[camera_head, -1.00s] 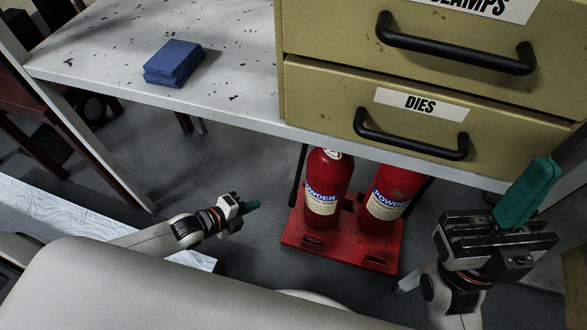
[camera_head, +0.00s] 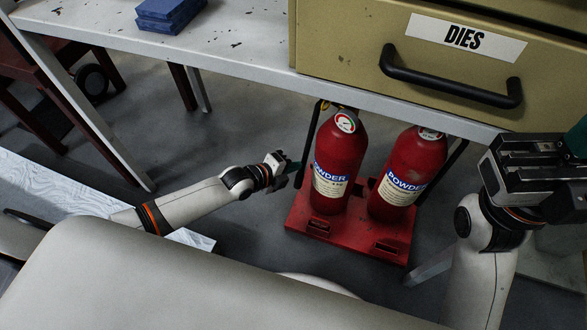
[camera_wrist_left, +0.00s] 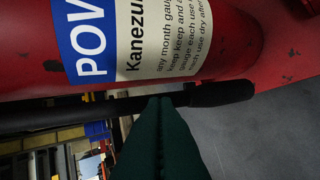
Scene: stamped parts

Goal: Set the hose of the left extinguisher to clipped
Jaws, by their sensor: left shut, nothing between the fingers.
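The left extinguisher (camera_head: 340,150) is red with a white and blue label and stands upright on a red base (camera_head: 340,235). Its black hose (camera_head: 307,140) hangs along its left side; whether a clip holds it cannot be told. In the left wrist view, the hose (camera_wrist_left: 60,112) crosses the picture beside the extinguisher (camera_wrist_left: 225,40) and ends in a thicker black nozzle (camera_wrist_left: 222,92). My left gripper (camera_head: 294,168) is shut and empty; its green fingertips (camera_wrist_left: 160,102) overlap the hose in view, and contact cannot be told. My right gripper (camera_head: 578,140) is partly cut off at the right edge.
A second red extinguisher (camera_head: 412,165) stands right of the first on the same base. The white bench (camera_head: 250,65) and the tan drawer unit (camera_head: 350,65) with a black handle overhang them. A blue block (camera_head: 170,14) lies on the bench.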

